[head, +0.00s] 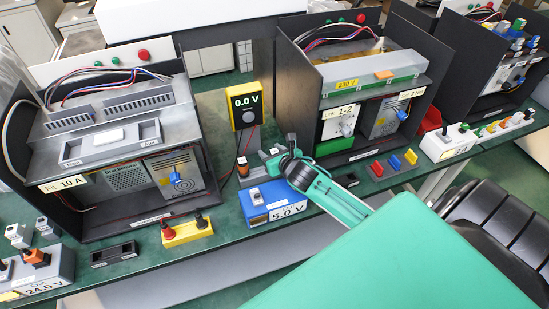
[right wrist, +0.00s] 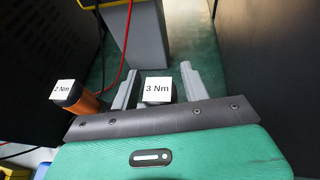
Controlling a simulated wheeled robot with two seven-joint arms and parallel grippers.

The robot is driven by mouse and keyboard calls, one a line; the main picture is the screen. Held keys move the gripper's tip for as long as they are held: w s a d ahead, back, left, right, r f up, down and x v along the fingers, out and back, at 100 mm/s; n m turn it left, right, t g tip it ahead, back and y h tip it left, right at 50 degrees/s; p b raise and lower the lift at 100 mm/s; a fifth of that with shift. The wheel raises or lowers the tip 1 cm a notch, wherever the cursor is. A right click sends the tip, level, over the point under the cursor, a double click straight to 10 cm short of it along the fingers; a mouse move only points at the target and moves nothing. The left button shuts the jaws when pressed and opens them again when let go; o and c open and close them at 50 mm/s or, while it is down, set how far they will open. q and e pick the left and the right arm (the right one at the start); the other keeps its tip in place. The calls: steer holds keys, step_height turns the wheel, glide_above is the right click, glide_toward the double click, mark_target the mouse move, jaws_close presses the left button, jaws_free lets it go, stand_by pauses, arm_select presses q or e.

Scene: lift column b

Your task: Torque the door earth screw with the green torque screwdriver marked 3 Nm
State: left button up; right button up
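In the right wrist view, a screwdriver cap marked 3 Nm (right wrist: 157,90) stands between the two grey fingers of my right gripper (right wrist: 158,80). Gaps show on both sides of the cap, so the fingers are open around it and apart from it. The body below the cap is hidden, so its green colour does not show. In the head view my right gripper (head: 256,168) is at the bench between two cabinets, behind the blue 5.0 V box. The door earth screw cannot be made out. My left gripper is not in view.
An orange screwdriver marked 2 Nm (right wrist: 72,96) stands close left of my right gripper; it also shows in the head view (head: 243,165). A grey post (right wrist: 134,38) rises just beyond. The yellow 0.0 V meter (head: 244,105) and blue 5.0 V box (head: 277,203) are close.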

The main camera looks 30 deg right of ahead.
steer(key=c, duration=0.8)
steer(key=shift+o, duration=0.2)
steer(key=shift+r, duration=0.1)
